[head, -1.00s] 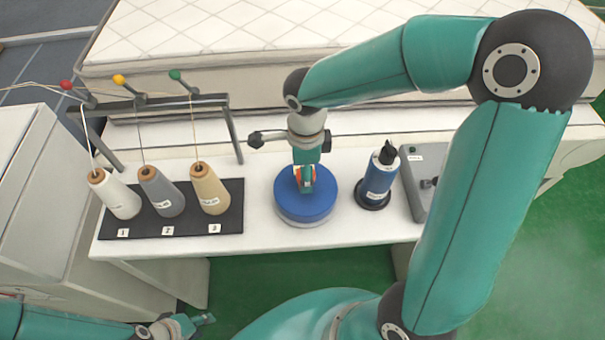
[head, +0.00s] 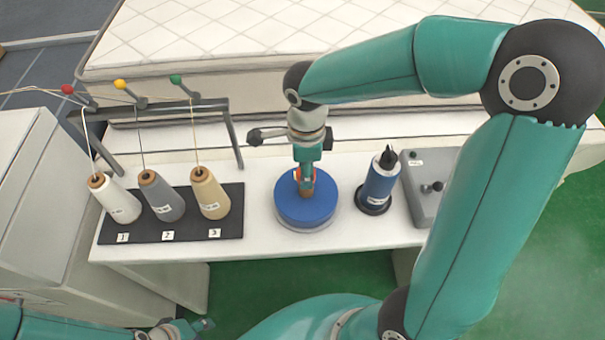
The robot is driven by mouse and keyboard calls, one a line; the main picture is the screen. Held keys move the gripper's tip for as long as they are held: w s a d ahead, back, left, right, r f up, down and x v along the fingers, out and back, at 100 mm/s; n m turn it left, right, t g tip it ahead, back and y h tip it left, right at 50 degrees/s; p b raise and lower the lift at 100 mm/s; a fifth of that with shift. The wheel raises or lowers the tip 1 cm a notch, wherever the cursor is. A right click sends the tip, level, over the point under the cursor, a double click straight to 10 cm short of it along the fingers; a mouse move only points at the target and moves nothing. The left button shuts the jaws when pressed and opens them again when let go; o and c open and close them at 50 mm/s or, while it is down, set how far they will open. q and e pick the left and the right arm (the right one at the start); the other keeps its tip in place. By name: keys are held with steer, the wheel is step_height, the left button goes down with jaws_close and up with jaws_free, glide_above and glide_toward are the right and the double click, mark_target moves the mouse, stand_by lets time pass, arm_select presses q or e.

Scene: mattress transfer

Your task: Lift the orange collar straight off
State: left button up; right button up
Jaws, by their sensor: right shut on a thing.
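The orange collar (head: 298,174) is a small orange piece, mostly hidden by my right gripper. It is above the middle of a round blue disc (head: 292,212) on a pale base. My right gripper (head: 306,180) points down over the disc and is shut on the collar. A small brownish part (head: 306,191) shows just below the gripper. I cannot tell whether the collar touches it. My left gripper (head: 200,327) is low at the bottom left, away from the table; its jaws are too small to judge.
White, grey and tan thread cones (head: 211,192) stand on a black board (head: 180,232) at left, under a thread rack (head: 232,135). A blue spool (head: 379,182) and a grey control box (head: 425,205) stand to the right. A mattress (head: 230,45) lies behind.

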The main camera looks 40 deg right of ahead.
step_height(320, 180, up, 18)
stand_by(0.3)
